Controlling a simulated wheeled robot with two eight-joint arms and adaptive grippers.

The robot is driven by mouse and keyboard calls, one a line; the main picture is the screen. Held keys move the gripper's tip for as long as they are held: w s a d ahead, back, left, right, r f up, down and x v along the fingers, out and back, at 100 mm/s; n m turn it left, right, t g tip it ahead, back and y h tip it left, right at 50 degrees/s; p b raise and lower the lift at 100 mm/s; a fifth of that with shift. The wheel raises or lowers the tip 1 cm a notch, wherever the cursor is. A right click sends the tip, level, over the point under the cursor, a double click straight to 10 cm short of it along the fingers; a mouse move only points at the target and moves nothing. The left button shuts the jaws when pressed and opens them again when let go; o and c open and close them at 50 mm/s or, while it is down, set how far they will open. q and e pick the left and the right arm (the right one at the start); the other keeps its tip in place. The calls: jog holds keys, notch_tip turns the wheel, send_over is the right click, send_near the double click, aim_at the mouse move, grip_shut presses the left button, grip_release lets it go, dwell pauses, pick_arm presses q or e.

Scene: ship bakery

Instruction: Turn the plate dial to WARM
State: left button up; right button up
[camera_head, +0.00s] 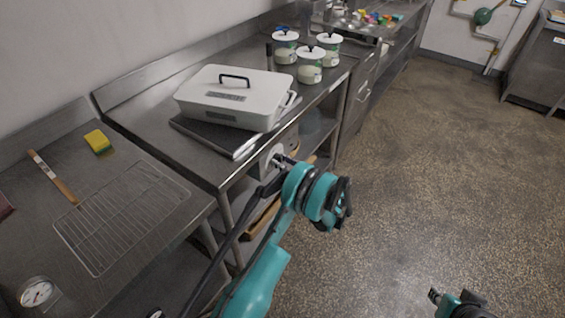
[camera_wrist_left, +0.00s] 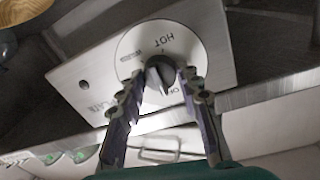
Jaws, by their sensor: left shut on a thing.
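The plate dial is a black knob (camera_wrist_left: 160,70) on a round white face (camera_wrist_left: 145,42), lettered HOT, OFF and a fainter word at the left. It sits on a pale panel (camera_wrist_left: 80,70) marked PLATE, upside down in the left wrist view. My left gripper (camera_wrist_left: 162,76) has its two fingers on either side of the knob, shut on it. A narrow part of the knob points down beside OFF; its exact setting is hard to tell. In the head view my left gripper (camera_head: 283,161) reaches the dial face (camera_head: 268,159), partly hiding it. My right gripper (camera_head: 436,296) is at the bottom right, away from the counter.
A warming plate (camera_head: 205,132) carries a white lidded box (camera_head: 220,98) above the dial. Several white-lidded jars (camera_head: 310,66) stand behind. A wire rack (camera_head: 120,215), brush (camera_head: 52,177) and yellow sponge (camera_head: 98,141) lie at left. The floor at right is clear.

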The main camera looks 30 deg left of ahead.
pick_arm(q)
jog(key=shift+m, duration=0.3)
jog(key=m+g, duration=0.1)
jog(key=m, duration=1.1)
jog(key=m+g, duration=0.1)
jog(key=m, duration=1.2)
jog(key=shift+w+m, duration=0.2)
jog(key=shift+m, duration=0.1)
dwell(0.4)
jog(key=o, duration=1.2)
jog(key=shift+c, duration=0.2)
